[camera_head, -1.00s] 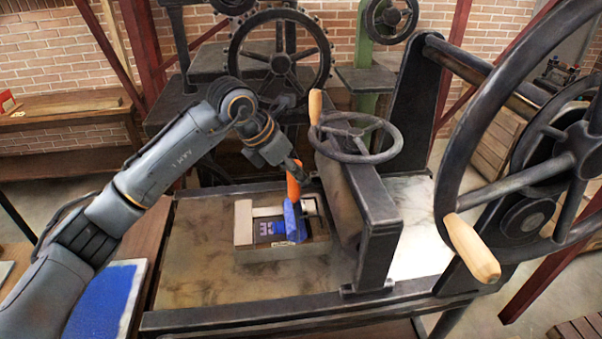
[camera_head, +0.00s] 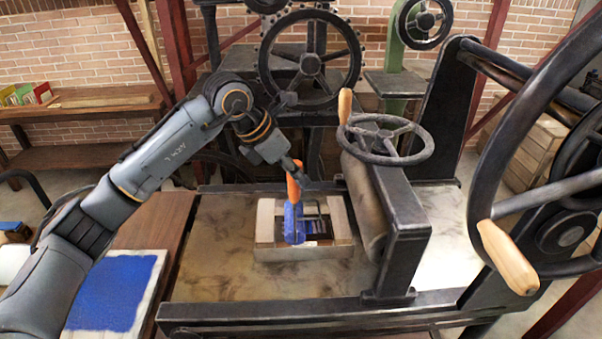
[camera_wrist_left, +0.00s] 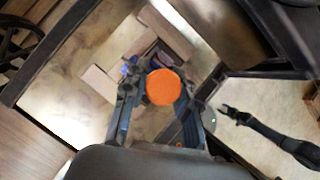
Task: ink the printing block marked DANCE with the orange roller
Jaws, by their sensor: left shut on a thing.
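My left gripper (camera_head: 296,172) is shut on the orange handle (camera_head: 293,190) of the roller. The handle's round orange end shows between the fingers in the left wrist view (camera_wrist_left: 163,87). The roller's blue head (camera_head: 293,224) is at the left part of the dark printing block (camera_head: 319,228), upright over it; I cannot tell whether they touch. The block sits inside a pale frame (camera_head: 342,222) on the press bed. The roller hides part of the block, and its word is not readable. My right gripper (camera_wrist_left: 228,112) shows small in the left wrist view, its fingers apart and empty.
The press roller (camera_head: 366,205) and its upright with a handwheel (camera_head: 385,140) stand close right of the block. A large spoked wheel with a wooden handle (camera_head: 507,257) is at the right. A blue ink slab (camera_head: 108,292) lies at the left. The bed's left side (camera_head: 215,255) is clear.

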